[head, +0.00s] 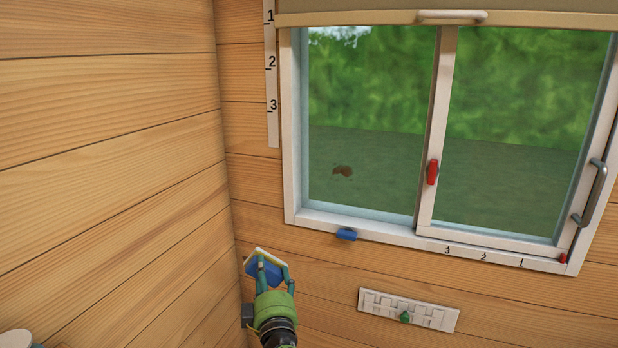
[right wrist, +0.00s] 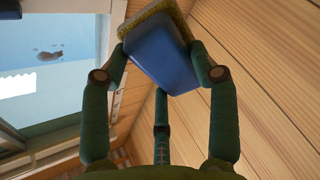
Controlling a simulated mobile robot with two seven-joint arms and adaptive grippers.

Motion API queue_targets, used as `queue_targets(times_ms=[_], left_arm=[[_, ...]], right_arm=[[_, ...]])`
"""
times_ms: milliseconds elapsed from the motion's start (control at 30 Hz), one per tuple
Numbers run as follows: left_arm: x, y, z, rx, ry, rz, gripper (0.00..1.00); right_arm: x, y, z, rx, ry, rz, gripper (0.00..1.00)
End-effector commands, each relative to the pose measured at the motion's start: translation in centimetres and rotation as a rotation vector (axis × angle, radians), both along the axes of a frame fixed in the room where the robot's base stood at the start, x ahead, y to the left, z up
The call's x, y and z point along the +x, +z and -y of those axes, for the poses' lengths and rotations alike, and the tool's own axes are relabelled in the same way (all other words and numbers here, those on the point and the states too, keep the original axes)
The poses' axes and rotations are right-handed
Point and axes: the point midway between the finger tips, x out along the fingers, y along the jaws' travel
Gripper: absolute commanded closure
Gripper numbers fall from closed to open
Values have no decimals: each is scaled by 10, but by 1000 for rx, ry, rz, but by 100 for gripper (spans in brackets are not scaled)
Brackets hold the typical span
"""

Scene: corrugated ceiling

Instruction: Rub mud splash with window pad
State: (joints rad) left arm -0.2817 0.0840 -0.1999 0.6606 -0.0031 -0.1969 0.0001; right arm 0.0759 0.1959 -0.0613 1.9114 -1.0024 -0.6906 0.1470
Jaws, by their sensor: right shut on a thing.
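A brown mud splash (head: 343,171) is on the lower left of the left window pane; it also shows in the right wrist view (right wrist: 49,56). My right gripper (head: 269,272) is shut on the window pad (head: 263,274), a blue block with a pale yellowish face. In the right wrist view the pad (right wrist: 160,52) sits between the green fingers, its rough yellow side facing away from the palm. The gripper and pad are below and left of the window, apart from the glass. My left gripper is not in view.
The window frame (head: 290,130) has a blue piece (head: 346,234) on its lower edge and a red handle (head: 432,172) on the sliding sash. A white slotted plate (head: 408,310) with a green knob is on the wall below. A wooden wall (head: 110,150) stands close on the left.

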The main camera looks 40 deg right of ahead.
Motion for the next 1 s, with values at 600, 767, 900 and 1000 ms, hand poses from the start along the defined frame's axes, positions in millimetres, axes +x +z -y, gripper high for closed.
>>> queue_targets(times_ms=[600, 767, 900, 1000], left_arm=[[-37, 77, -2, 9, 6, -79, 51], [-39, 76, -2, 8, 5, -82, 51], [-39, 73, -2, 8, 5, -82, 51], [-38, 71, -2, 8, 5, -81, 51]], right_arm=[[6, 170, 117, -151, -443, -178, 66], [7, 173, 125, -155, -460, -187, 66], [12, 173, 135, -156, -460, -185, 66], [17, 172, 145, -156, -461, -186, 66]])
